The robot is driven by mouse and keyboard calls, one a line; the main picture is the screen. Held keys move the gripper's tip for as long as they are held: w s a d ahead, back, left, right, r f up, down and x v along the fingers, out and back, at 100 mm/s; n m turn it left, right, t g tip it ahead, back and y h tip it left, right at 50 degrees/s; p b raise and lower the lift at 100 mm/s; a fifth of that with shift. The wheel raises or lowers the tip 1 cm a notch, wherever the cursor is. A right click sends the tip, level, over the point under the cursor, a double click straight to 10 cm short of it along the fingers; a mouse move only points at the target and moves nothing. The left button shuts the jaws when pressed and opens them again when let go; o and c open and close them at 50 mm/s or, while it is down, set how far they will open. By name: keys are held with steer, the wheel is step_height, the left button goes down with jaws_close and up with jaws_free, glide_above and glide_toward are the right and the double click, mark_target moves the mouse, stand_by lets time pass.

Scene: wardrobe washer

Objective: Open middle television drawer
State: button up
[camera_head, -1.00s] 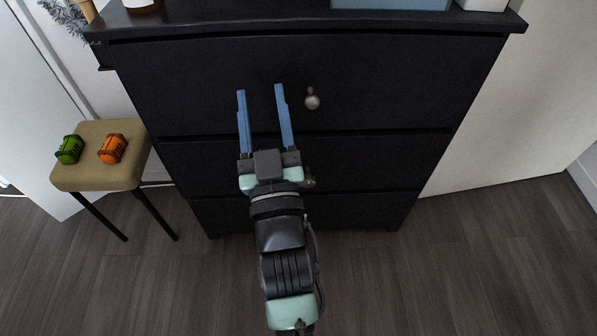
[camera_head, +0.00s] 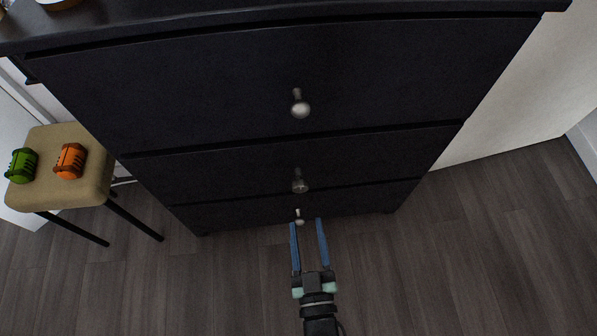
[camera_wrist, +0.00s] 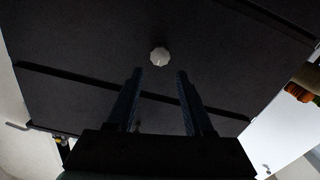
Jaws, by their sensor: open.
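The black dresser has three drawers, each with a round metal knob. The middle drawer (camera_head: 230,165) is closed, and its knob (camera_head: 300,185) shows in the head view. The top drawer's knob (camera_head: 300,108) is above it and the bottom drawer's knob (camera_head: 299,217) below it. My gripper (camera_head: 306,222) is open and empty, its blue fingers pointing at the dresser. In the head view its tips appear beside the bottom knob, below the middle one. In the wrist view, a pale knob (camera_wrist: 160,56) shows just past the gap between my fingertips (camera_wrist: 160,71); which drawer it belongs to is unclear.
A beige stool (camera_head: 92,195) stands left of the dresser, with a green object (camera_head: 21,166) and an orange object (camera_head: 69,161) on it. The dark wooden floor (camera_head: 480,260) in front and to the right is clear. All the drawers look closed.

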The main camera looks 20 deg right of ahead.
mark_target(301, 190)
steer(key=b+x, duration=0.3)
steer(key=x, duration=0.8)
steer(key=shift+w+d, duration=0.1)
steer(key=shift+w, duration=0.15)
jaws_close()
stand_by(0.9)
